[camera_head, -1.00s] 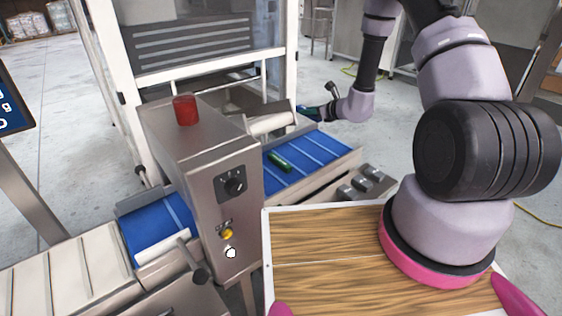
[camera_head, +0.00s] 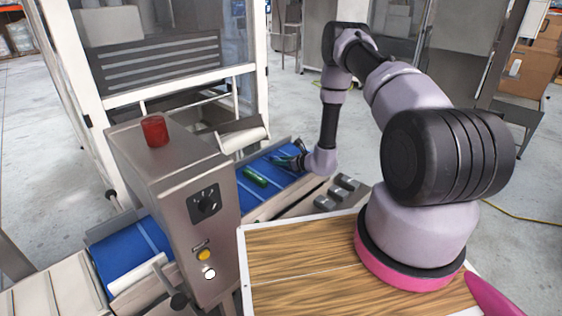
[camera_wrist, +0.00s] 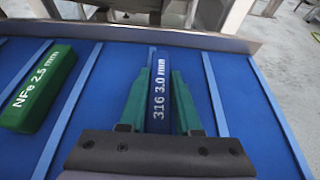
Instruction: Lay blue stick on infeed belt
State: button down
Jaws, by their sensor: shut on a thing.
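The blue stick (camera_wrist: 159,90), marked "316 3.0 mm", is between the green fingers of my gripper (camera_wrist: 160,100) in the wrist view. My gripper is shut on it, and the stick points away from the wrist along the belt's ribs. The blue infeed belt (camera_wrist: 240,120) lies right beneath it; whether the stick touches the belt cannot be told. In the head view my gripper (camera_head: 292,158) is low over the far right part of the infeed belt (camera_head: 222,195). A green stick (camera_wrist: 38,88), marked "NFe 2.5 mm", lies on the belt to the left; it also shows in the head view (camera_head: 255,177).
Several grey blocks (camera_head: 337,193) sit along the belt's near side. A wooden-topped surface (camera_head: 300,265) is at the front. The belt has raised cross ribs.

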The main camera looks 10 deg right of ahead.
jog(key=c, duration=0.6)
grip_release()
